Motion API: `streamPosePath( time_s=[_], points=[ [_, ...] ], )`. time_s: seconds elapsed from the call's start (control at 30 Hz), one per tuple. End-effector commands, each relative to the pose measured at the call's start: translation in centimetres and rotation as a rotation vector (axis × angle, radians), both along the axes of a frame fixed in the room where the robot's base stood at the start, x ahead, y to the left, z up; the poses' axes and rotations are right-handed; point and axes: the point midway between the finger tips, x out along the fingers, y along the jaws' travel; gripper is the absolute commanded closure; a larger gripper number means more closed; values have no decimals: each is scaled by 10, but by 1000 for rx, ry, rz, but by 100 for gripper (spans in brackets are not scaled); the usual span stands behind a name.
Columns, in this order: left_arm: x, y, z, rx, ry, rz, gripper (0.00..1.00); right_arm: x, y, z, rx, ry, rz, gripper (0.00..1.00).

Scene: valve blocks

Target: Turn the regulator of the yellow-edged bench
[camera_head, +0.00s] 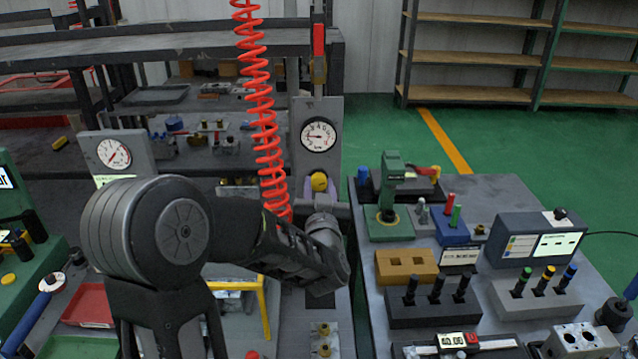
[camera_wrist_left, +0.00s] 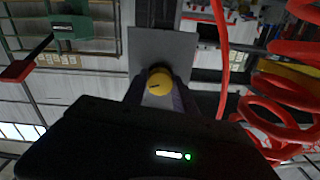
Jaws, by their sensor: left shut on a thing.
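The regulator is a round yellow knob (camera_head: 319,181) on a grey upright panel (camera_head: 303,112), below a white dial gauge (camera_head: 318,135). My left arm comes in from the left, and its gripper (camera_head: 319,187) is shut on the knob, with pale purple fingers on either side of it. In the left wrist view the yellow knob (camera_wrist_left: 159,82), with a dark mark on its face, sits between the fingers. My own arm hides much of the bench below the panel. A yellow edge (camera_head: 265,305) shows beside my forearm. My right gripper is not in view.
A coiled red hose (camera_head: 264,110) hangs close to the left of the panel and my gripper. A second panel with a gauge (camera_head: 114,153) stands at left. A grey bench (camera_head: 495,195) at right holds a green press (camera_head: 390,197) and several blocks. Green floor is free behind it.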

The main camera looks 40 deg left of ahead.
Motion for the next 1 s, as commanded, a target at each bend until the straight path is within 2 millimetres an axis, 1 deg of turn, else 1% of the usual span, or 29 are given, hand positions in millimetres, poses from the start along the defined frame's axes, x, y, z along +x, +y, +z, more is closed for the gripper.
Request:
streamPosePath(
  time_s=[0.03, 0.1, 0.4, 0.6, 0.97, 1.0],
  points=[
    [0, 0, 2, 30, 25, 0, 100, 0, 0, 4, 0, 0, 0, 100],
    [0, 0, 1, 75, 60, 1, 100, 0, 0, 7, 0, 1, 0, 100],
    [0, 0, 1, 216, 165, 1, 100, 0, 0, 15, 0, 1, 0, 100],
    [0, 0, 0, 254, 193, 0, 100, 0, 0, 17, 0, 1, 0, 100],
    [0, 0, -1, 258, 197, 0, 100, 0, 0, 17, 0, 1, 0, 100],
    [0, 0, -1, 258, 197, 0, 66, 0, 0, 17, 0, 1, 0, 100]
  ],
)
